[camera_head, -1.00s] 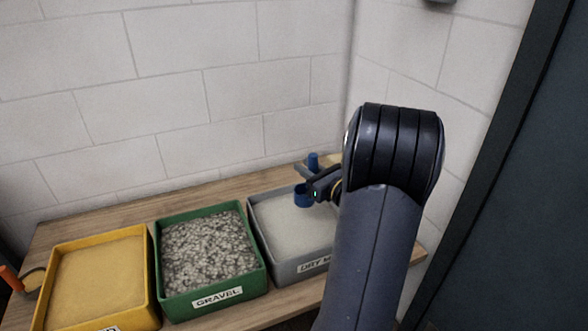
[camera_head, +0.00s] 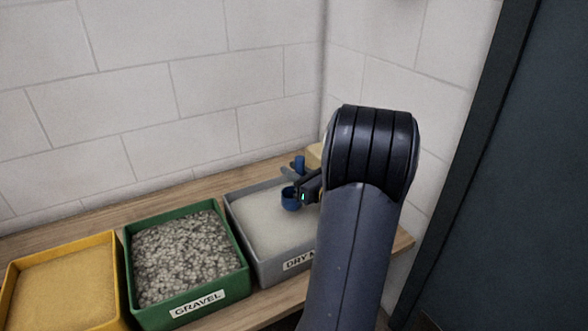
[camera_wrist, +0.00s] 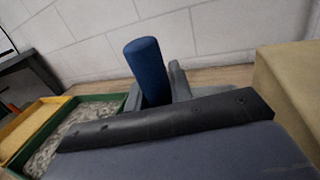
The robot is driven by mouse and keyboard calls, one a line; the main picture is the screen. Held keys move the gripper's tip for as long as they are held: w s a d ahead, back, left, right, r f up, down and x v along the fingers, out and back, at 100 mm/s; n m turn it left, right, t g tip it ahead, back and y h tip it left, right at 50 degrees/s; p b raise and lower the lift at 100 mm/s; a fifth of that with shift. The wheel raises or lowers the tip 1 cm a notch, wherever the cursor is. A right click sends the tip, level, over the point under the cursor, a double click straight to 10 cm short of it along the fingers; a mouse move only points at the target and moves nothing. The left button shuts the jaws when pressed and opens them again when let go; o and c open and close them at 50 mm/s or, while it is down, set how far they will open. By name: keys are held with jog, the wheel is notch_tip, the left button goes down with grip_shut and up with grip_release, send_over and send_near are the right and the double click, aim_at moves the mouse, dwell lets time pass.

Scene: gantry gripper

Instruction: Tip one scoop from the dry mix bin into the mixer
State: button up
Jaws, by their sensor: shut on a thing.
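The grey dry mix bin (camera_head: 238,222) stands at the right end of the row, filled with pale powder, its label partly hidden by my arm. My gripper (camera_head: 296,183) is over the bin's back right part, shut on a blue scoop (camera_head: 290,199). The scoop's cup is low over the powder; I cannot tell whether it touches it or holds any. In the wrist view the scoop's blue handle (camera_wrist: 147,62) stands up between the fingers (camera_wrist: 158,85). The mixer is not in view.
A green gravel bin (camera_head: 183,308) and a yellow bin (camera_head: 117,268) of sand-coloured material stand to the left on the wooden bench (camera_head: 80,212). A tan block (camera_wrist: 290,85) is close at right in the wrist view. A wall runs behind; a dark panel (camera_head: 500,200) is at right.

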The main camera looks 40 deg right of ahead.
jog(key=shift+f+b, duration=3.15)
jog(key=shift+f, duration=1.25)
jog(key=shift+w+a, duration=0.75)
jog(key=shift+a, duration=2.45)
notch_tip(320, 180, up, 16)
jog(key=p, duration=1.2)
send_over(294, 208)
jog(key=w+a, duration=0.1)
jog(key=a, duration=0.2)
jog(key=shift+w+f, duration=0.1)
jog(key=shift+w, duration=0.05)
